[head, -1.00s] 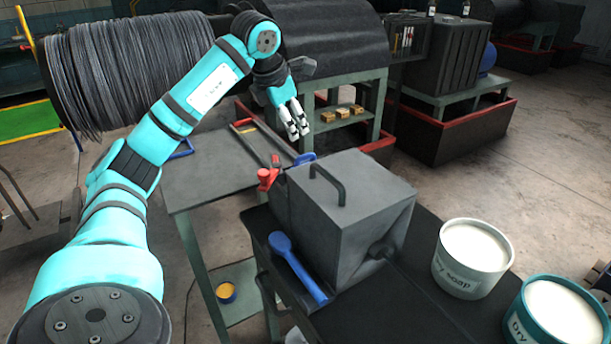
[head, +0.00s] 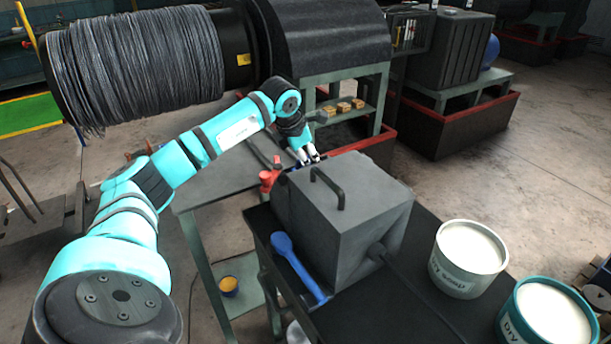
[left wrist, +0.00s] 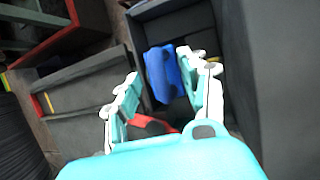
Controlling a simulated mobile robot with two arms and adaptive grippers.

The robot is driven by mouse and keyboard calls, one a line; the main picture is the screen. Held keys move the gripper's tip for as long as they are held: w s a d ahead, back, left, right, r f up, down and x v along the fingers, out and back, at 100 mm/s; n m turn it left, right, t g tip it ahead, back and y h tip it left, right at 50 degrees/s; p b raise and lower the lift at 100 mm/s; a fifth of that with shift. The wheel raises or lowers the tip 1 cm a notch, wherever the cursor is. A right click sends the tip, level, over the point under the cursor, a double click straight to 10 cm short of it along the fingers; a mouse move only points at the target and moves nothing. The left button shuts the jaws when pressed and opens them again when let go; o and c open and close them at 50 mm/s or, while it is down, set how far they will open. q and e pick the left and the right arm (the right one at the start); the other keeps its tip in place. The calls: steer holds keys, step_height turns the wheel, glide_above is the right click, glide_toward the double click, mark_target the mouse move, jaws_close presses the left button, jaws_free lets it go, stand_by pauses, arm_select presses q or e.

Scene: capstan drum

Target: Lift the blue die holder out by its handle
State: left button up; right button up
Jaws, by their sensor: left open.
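In the left wrist view the blue die holder (left wrist: 160,74) sits inside a dark open-topped compartment (left wrist: 148,27). My left gripper (left wrist: 158,66) is open, with its two fingers on either side of the blue piece in that view. I cannot tell whether they touch it. My right gripper is not in view.
The grey box has a dark handle (head: 328,186) on top. A red clamp-like part (head: 268,178) is at its back left. Two tubs, one white (head: 467,258) and one teal (head: 545,315), stand to the right.

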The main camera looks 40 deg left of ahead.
arm_select(q)
steer(key=shift+s, duration=0.1)
steer(key=shift+c, duration=0.4)
jaws_close()
steer(key=shift+r, duration=0.2)
